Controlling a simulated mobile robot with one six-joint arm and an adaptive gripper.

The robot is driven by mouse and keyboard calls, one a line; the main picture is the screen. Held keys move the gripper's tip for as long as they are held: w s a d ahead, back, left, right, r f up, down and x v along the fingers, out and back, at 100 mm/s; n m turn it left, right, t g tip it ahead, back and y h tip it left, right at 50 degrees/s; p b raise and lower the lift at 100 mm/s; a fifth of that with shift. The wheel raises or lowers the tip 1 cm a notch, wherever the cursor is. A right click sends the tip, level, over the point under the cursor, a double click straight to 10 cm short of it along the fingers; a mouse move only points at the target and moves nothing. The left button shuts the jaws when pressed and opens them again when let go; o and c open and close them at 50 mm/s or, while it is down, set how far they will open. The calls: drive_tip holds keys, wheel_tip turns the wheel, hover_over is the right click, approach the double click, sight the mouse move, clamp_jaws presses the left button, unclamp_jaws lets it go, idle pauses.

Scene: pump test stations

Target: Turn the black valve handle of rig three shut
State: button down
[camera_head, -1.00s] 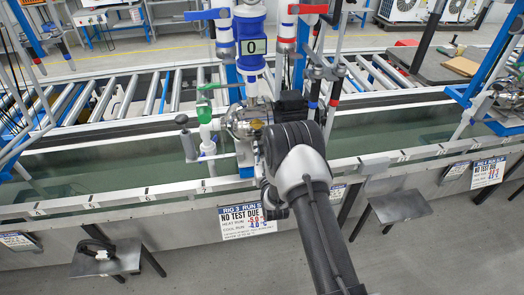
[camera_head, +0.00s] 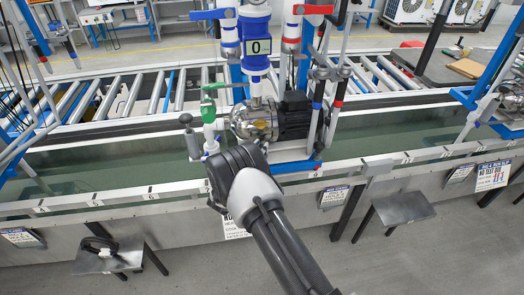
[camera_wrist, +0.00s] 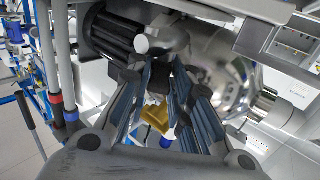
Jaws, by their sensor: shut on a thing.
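Rig three's silver pump (camera_head: 254,122) with its black motor (camera_head: 296,115) stands behind my gripper. In the wrist view, my gripper's (camera_wrist: 162,80) two blue-grey fingers are close together, below and in front of the dark ribbed motor (camera_wrist: 112,35). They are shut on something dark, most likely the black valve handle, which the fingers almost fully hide. A yellow piece (camera_wrist: 154,116) shows between the fingers. In the head view, my gripper and wrist cover the valve and most of the rig three sign (camera_head: 233,228). The handle's angle cannot be told.
A green-handled valve (camera_head: 209,108) stands left of the pump, with a blue lever (camera_head: 212,14) and a red lever (camera_head: 310,9) above. Upright pipes (camera_head: 318,105) rise close to the motor's right. A long trough (camera_head: 100,175) runs behind the front rail.

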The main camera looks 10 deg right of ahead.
drive_tip(key=m+g+h, duration=0.2)
drive_tip(key=w+a+m+g+h, duration=0.1)
drive_tip(key=g+h, duration=0.1)
drive_tip(key=shift+m, duration=0.3)
drive_tip(key=shift+w+m+g, duration=0.1)
drive_tip(key=shift+m+g, duration=0.2)
drive_tip(key=shift+g, duration=0.1)
drive_tip(key=shift+w+a+r+m+g+h, duration=0.1)
drive_tip(key=shift+w+r+m+g+h, duration=0.05)
drive_tip(key=shift+m+g+h, duration=0.35)
drive_tip(key=c, duration=1.4)
unclamp_jaws()
drive_tip(key=shift+c, duration=0.2)
drive_tip(key=v, duration=0.8)
drive_tip(key=shift+c, duration=0.5)
